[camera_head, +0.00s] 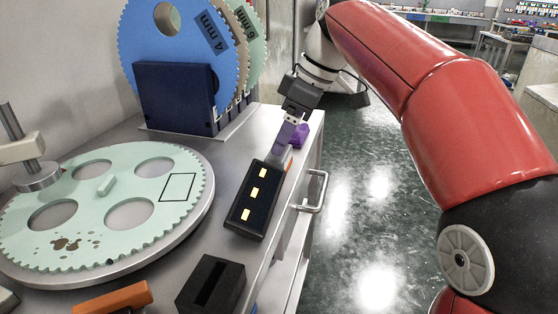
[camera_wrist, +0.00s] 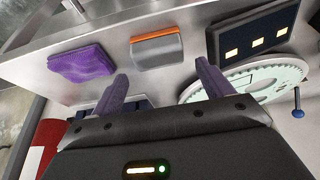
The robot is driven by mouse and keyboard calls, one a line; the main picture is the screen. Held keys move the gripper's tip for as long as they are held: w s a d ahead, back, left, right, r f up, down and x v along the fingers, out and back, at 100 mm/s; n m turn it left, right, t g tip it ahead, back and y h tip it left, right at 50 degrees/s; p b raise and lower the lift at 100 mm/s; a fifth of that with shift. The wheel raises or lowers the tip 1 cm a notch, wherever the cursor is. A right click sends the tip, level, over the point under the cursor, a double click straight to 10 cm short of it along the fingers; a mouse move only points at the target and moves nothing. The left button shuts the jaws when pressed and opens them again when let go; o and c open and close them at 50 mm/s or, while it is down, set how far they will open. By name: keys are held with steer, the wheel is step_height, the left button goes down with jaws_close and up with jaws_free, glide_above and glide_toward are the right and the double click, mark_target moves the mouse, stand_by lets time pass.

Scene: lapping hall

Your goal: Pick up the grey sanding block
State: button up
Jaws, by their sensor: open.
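The grey sanding block (camera_wrist: 157,52), with an orange strip along one long edge, lies on the metal bench top between a purple block and a black box in the wrist view. In the head view only a small part of it (camera_head: 287,160) shows beyond the black box, partly hidden by my fingers. My gripper (camera_wrist: 162,70) is open, its two purple fingers spread and empty. The grey block appears beyond the gap between the fingertips, apart from them. In the head view my gripper (camera_head: 286,146) hangs over the bench's right edge region, close to the block.
The purple block (camera_wrist: 80,63) and the black box with three yellow lights (camera_wrist: 252,36) flank the grey block. A bench handle (camera_head: 314,192) protrudes right.

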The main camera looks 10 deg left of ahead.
steer(key=x, duration=0.5)
steer(key=shift+f+b, duration=0.35)
steer(key=shift+f, duration=0.1)
steer(key=shift+w, duration=0.1)
steer(key=c, duration=0.8)
steer(key=shift+c, duration=0.2)
steer(key=shift+r, duration=0.2)
step_height(320, 180, up, 10)
steer(key=p, duration=0.2)
steer(key=shift+f+p, duration=0.15)
steer(key=shift+p, duration=0.2)
